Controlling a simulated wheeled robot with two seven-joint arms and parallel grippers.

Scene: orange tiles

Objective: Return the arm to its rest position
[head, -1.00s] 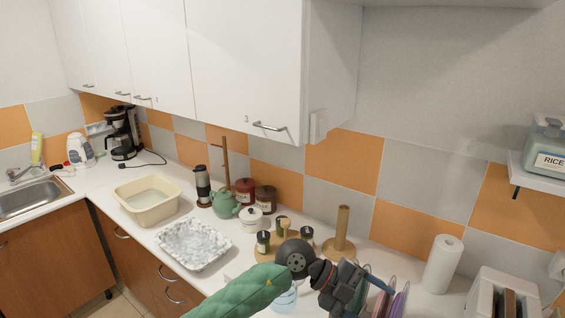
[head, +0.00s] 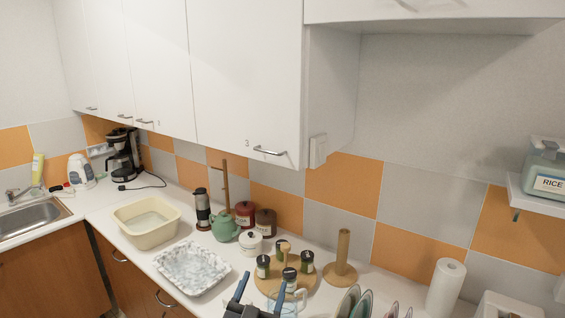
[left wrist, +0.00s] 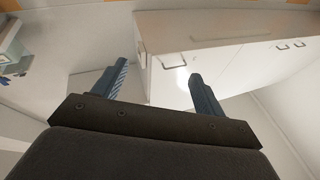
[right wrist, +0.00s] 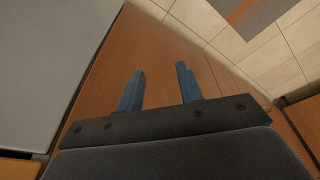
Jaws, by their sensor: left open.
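My left gripper (head: 260,290) is at the bottom middle of the head view, fingers pointing up, in front of the round wooden board with jars. In the left wrist view its two blue fingers (left wrist: 159,72) stand wide apart with nothing between them; white cabinet fronts and wall lie beyond. My left arm itself is out of the head view. My right gripper is not in the head view. In the right wrist view its blue fingers (right wrist: 160,72) are apart and empty, facing brown wooden panels and floor tiles.
A round wooden board (head: 311,284) with small jars and a clear glass jug (head: 297,299) are close to my left gripper. A paper towel holder (head: 342,258), plates (head: 352,301), a marbled tray (head: 191,268) and a cream basin (head: 147,222) stand on the counter. White cabinets hang above.

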